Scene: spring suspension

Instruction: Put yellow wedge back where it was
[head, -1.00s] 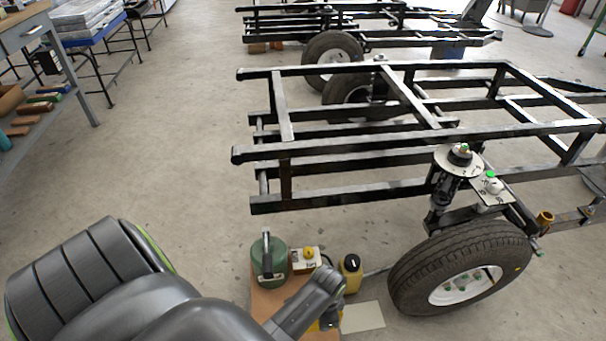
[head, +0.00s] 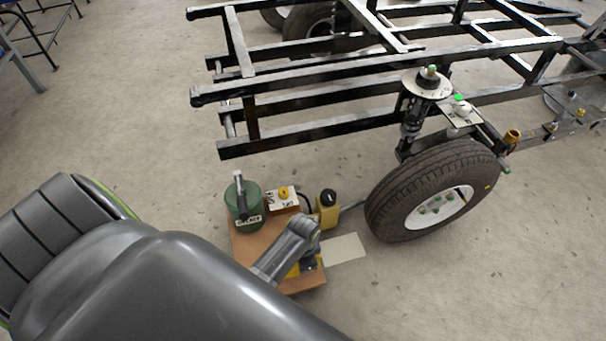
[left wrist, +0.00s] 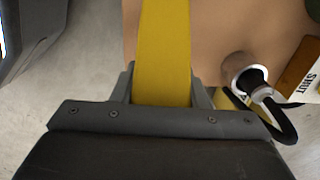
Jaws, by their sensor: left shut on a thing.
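The yellow wedge (left wrist: 165,50) is held between the fingers of my left gripper (left wrist: 163,88) in the left wrist view. It stretches away from the jaws over a brown board. In the head view my left gripper (head: 310,264) is low over the front right part of the brown board (head: 250,252), and a little yellow (head: 293,271) shows beside it. Most of the wedge is hidden there by my arm. I cannot tell whether the wedge touches the board. My right gripper is not in view.
A green canister (head: 243,207), a box with a yellow button (head: 283,197) and a yellow black-capped container (head: 328,210) stand behind my gripper. A pale flat plate (head: 345,248) lies to the right, near the tyre (head: 430,190). The black frame (head: 330,95) is behind.

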